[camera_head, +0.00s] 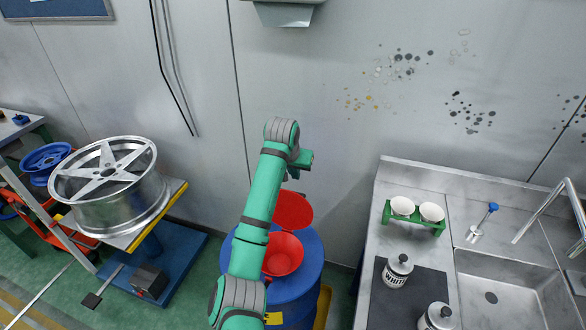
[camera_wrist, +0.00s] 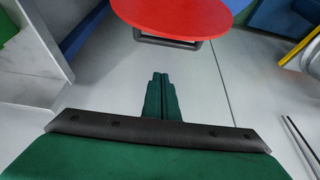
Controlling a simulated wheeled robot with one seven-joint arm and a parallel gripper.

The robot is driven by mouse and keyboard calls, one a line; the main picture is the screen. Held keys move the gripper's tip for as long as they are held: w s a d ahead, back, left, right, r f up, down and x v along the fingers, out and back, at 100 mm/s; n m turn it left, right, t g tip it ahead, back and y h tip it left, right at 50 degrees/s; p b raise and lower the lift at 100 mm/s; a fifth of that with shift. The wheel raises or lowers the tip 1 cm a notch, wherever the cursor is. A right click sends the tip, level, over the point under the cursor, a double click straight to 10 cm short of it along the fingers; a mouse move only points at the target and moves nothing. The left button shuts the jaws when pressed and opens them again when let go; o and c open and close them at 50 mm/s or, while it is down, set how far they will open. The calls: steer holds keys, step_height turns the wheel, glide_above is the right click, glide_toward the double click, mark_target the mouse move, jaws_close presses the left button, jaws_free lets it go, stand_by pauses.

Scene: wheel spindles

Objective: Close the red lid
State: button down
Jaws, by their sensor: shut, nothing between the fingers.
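The red lid (camera_head: 293,211) stands open, tilted up behind the red funnel (camera_head: 284,253) on top of the blue drum (camera_head: 297,284). In the wrist view the lid (camera_wrist: 180,14) is a red disc at the top edge, cut off by the frame, with a dark bracket-like handle below its rim. My gripper (camera_wrist: 160,77) is shut and empty, with its green fingertips just below the handle in the picture and apparently apart from it. In the head view my green arm covers the left part of the funnel and drum, and my fingertips are hard to make out near the lid's top.
A metal sink counter (camera_head: 407,180) on the right bears a green rack with two white cups and two labelled canisters. A silver wheel rim (camera_head: 150,200) rests on a stand at left. The grey wall (camera_head: 350,60) is close behind the drum.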

mark_target(289, 206)
steer(key=shift+s+a+f, duration=0.25)
steer(key=shift+s+f, duration=0.4)
steer(key=shift+f, duration=0.1)
steer(key=shift+s+a+f, duration=0.25)
steer(key=shift+s+f, duration=0.35)
steer(key=shift+f, duration=0.15)
steer(key=shift+w, duration=0.1)
